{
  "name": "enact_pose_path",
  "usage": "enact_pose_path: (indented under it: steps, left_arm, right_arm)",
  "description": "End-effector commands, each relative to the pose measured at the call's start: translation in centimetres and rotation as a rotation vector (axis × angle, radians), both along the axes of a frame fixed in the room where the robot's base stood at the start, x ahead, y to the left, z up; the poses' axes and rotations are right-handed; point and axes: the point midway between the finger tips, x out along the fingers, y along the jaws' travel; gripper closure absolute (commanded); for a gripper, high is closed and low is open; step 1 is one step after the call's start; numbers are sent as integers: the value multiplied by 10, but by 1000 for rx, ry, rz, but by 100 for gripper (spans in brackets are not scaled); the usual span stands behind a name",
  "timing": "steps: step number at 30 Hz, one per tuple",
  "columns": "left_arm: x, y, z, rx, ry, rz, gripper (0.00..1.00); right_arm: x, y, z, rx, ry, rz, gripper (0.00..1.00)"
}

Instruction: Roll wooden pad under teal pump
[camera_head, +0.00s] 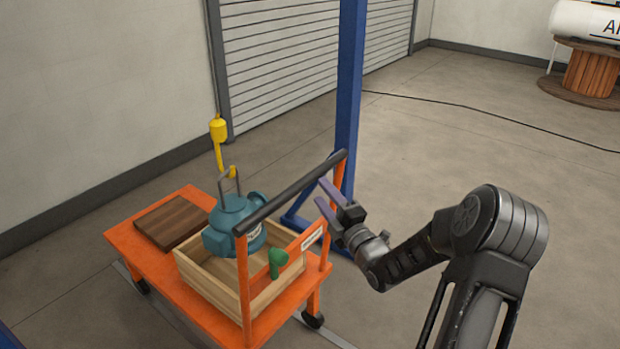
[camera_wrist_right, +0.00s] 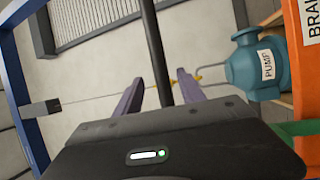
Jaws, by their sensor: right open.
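The teal pump (camera_head: 232,222) hangs by its metal loop from a yellow hook (camera_head: 232,171), over or inside a light wooden crate (camera_head: 190,270) on an orange cart (camera_head: 160,268). The crate hides its base. The pump shows its label in the right wrist view (camera_wrist_right: 258,67). The dark wooden pad (camera_head: 172,222) lies flat on the cart's far left end, beside the crate. My right gripper (camera_head: 322,194) is open at the cart's black push bar (camera_head: 290,192). In the right wrist view the bar runs between the two purple fingers; contact cannot be told. My left gripper is not in view.
A green lever (camera_head: 278,262) stands at the cart's handle end, near a label (camera_head: 312,238) that partly reads "BRA". A blue post (camera_head: 348,90) rises behind the cart.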

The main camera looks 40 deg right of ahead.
Motion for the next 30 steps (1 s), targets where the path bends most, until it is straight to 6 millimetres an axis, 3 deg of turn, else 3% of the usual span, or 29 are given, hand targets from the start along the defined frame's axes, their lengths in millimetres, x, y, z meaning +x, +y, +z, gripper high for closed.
enact_pose_path:
  steps: [15, 26, 30]
  left_arm:
    - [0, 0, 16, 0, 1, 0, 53]
    - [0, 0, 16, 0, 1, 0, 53]
    - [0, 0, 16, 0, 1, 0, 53]
  right_arm:
    - [67, -7, 13, 3, 1, 1, 53]
    - [73, -7, 13, 2, 2, 1, 53]
    - [72, -7, 13, 2, 2, 1, 65]
